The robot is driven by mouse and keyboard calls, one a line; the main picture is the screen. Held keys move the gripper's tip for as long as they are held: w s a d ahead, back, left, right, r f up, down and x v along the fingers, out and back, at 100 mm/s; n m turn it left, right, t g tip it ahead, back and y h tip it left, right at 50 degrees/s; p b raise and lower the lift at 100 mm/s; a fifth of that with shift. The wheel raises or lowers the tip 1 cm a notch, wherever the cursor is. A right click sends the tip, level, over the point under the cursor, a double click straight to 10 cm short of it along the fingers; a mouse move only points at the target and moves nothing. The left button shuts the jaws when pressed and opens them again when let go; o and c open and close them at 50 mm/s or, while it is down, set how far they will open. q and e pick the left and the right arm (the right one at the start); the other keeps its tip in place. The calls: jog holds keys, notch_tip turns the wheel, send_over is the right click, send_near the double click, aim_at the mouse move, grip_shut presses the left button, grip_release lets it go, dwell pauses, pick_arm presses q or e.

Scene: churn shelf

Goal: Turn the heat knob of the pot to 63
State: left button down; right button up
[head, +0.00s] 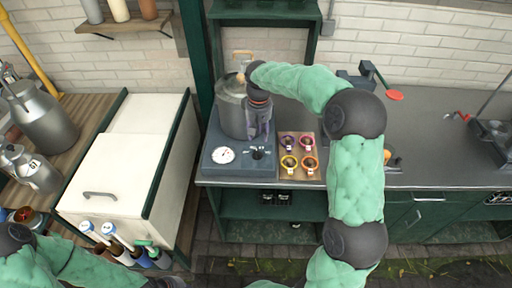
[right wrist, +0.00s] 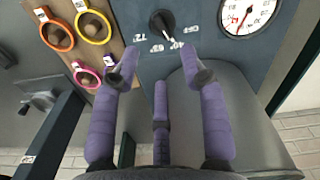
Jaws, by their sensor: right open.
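The pot (head: 231,115) is a grey metal vessel on a blue-grey base unit (head: 225,167). The base front carries a round white gauge (head: 223,155) and the black heat knob (head: 257,154). In the right wrist view the knob (right wrist: 162,22) has a pale pointer and small number labels around it, upside down and hard to read. My right gripper (head: 259,135) is above the knob, pointing down at the base. In the wrist view its purple fingers (right wrist: 163,72) are spread, with nothing between them, apart from the knob.
A wooden board (head: 300,145) with several coloured rings lies right of the base. A white cabinet (head: 120,170) stands left, past a green post (head: 196,60). Milk cans (head: 45,120) stand at far left. The grey counter (head: 440,140) has free room on the right.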

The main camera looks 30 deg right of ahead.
aim_at(257, 154)
notch_tip(257, 154, down, 9)
jog(key=shift+b, duration=0.95)
grip_shut()
